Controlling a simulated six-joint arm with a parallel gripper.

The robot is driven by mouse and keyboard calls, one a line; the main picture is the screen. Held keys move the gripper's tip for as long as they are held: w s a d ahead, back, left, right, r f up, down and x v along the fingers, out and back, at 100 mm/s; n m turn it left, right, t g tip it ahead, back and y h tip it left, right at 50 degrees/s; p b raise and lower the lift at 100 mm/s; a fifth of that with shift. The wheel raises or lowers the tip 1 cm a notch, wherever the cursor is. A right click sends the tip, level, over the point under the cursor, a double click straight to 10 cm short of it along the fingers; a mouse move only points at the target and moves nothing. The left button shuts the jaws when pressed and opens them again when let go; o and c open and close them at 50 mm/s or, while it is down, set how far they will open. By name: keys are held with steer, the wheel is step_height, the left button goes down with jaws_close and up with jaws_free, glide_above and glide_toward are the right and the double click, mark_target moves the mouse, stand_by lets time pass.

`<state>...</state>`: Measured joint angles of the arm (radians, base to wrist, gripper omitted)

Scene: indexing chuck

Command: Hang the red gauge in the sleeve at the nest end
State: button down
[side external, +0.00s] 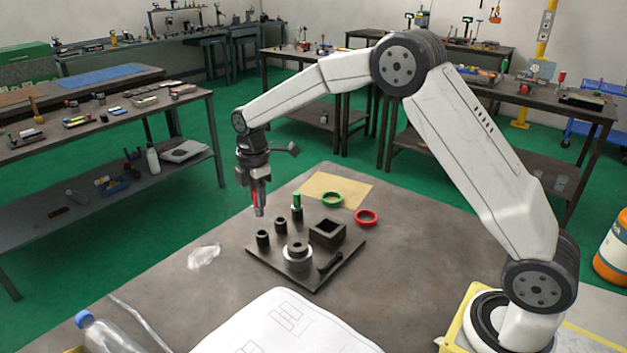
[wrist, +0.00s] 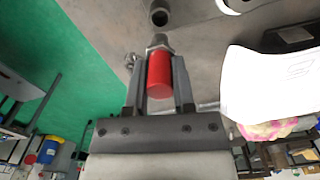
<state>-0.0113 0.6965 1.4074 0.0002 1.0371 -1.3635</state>
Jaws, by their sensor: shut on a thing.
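My gripper (side external: 260,192) is shut on the red gauge and holds it upright above the left corner of the dark plate (side external: 288,277). In the wrist view the gauge's red body (wrist: 159,76) sits between both fingers, with its metal end (wrist: 157,43) pointing away from the gripper. Three black sleeves stand in a row: a front-left one (side external: 263,239), a middle one (side external: 280,226) and a far one (side external: 297,214). A green gauge (side external: 297,200) stands in the far sleeve. One open, empty-looking sleeve (wrist: 159,16) shows beyond the gauge's tip. The gauge is apart from it.
The plate also carries a square-holed block (side external: 327,232), a round chuck with a silver ring (side external: 298,257) and a black lever (side external: 330,263). A green ring (side external: 331,199) and a red ring (side external: 367,217) lie behind. A bottle (side external: 105,335) and paper (side external: 285,325) lie in front.

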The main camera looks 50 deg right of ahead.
mark_target(260, 215)
steer(key=shift+f, duration=2.35)
steer(key=shift+f, duration=1.55)
steer(key=shift+c, duration=1.9)
jaws_free()
steer(key=shift+r, duration=3.9)
